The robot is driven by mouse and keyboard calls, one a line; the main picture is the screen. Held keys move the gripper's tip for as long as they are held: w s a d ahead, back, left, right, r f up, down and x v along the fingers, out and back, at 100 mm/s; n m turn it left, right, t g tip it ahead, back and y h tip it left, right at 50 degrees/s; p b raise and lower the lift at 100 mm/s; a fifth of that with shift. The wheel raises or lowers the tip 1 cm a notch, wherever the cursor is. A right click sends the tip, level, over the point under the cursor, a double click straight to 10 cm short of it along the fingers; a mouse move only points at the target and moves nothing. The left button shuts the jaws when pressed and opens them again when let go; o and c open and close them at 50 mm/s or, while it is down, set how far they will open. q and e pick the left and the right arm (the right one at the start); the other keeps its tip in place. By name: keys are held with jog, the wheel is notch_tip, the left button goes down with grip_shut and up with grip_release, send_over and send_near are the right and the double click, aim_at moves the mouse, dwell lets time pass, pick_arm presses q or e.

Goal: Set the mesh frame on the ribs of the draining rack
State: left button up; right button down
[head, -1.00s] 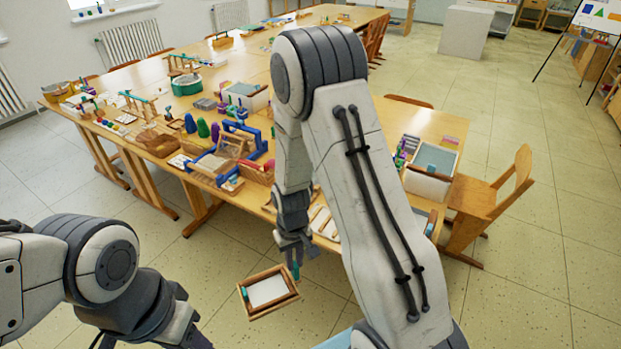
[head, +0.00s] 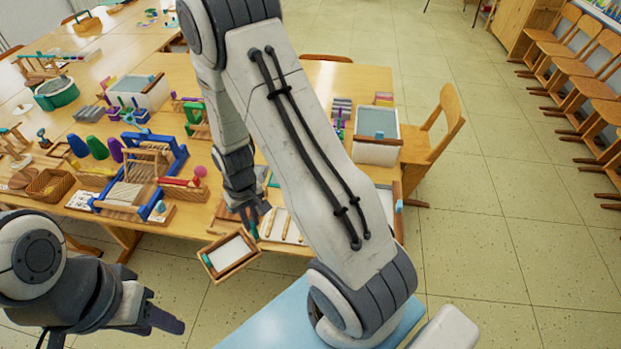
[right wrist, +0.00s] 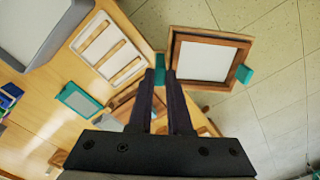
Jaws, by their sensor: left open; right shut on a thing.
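The mesh frame (head: 230,254) is a wooden rectangle around a pale sheet, with teal tabs on its ends. It also shows in the right wrist view (right wrist: 204,61). My right gripper (head: 254,214) is shut on one teal tab; its fingertips show in the right wrist view (right wrist: 161,74). The frame hangs just off the table's near edge. The draining rack (head: 283,226), a white tray with several wooden ribs, lies on the table beside it, partly behind my right arm. It shows clearly in the right wrist view (right wrist: 108,50). My left gripper (head: 160,318) is open, empty, low at left.
A white tub (head: 376,152) stands at the table's right side, near a wooden chair (head: 435,135). A blue loom (head: 150,175), baskets and coloured pegs crowd the table left of the rack. A teal-edged piece (right wrist: 78,103) lies near the rack.

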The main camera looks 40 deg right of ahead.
jog(key=s+d+m, duration=0.2)
jog(key=d+m, duration=0.7)
jog(key=d, duration=0.8)
jog(key=shift+m, duration=0.3)
jog(key=f+b, duration=0.4)
jog(key=shift+s+a+f, duration=0.1)
jog(key=shift+s, duration=0.2)
jog(key=shift+f, duration=0.6)
dwell(0.4)
